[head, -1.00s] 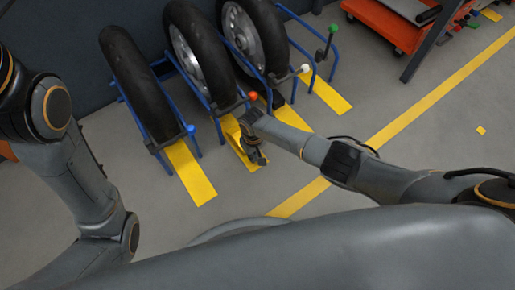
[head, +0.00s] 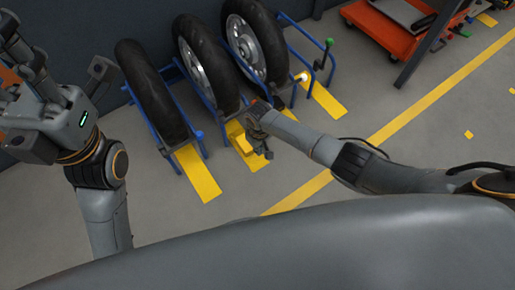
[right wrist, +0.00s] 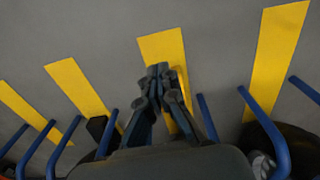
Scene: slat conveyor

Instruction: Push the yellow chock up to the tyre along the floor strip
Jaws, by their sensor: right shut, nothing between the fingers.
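The yellow chock (head: 243,144) sits on the middle yellow floor strip (head: 262,164), in front of the middle tyre (head: 199,62). Its yellow blends with the strip, so I cannot tell its gap to the tyre. My right gripper (head: 265,152) is shut and empty, low over the strip just right of the chock; contact is unclear. In the right wrist view the shut fingers (right wrist: 160,72) lie over a yellow strip (right wrist: 163,45), and I cannot make out the chock there.
Blue rack frames (head: 197,135) hold the left tyre (head: 150,92) and right tyre (head: 254,42) on either side. A left strip (head: 197,172) and a right strip (head: 327,100) flank the middle one. An orange cart (head: 380,30) stands at the upper right. The grey floor in front is clear.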

